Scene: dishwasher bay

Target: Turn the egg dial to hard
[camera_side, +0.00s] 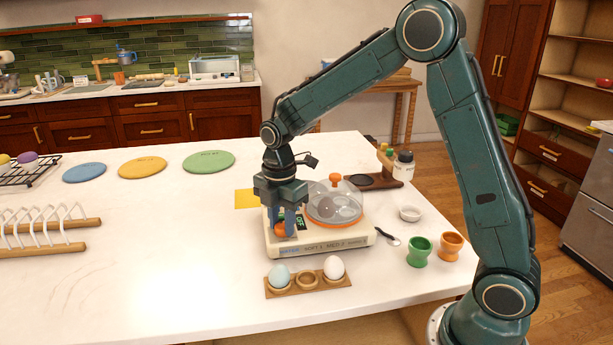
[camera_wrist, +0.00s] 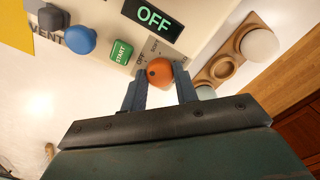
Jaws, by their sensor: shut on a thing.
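The cream egg cooker (camera_side: 330,239) stands on the white counter in the side view, with printed words along its front edge. Its orange dial (camera_side: 281,231) sits at the left of the front part, and it shows as an orange knob (camera_wrist: 158,71) in the wrist view. My gripper (camera_side: 285,222) points down over the dial. In the wrist view my gripper (camera_wrist: 161,88) has one finger on each side of the knob and is shut on it. The display (camera_wrist: 154,17) reads OFF. The dial's setting is too small or hidden to tell.
A clear dome (camera_side: 345,203) covers the cooker's tray, right of my gripper. A green START button (camera_wrist: 121,52) and a blue button (camera_wrist: 80,39) are near the dial. A wooden egg holder (camera_side: 307,282) with two eggs stands in front. Egg cups (camera_side: 419,252) are at right.

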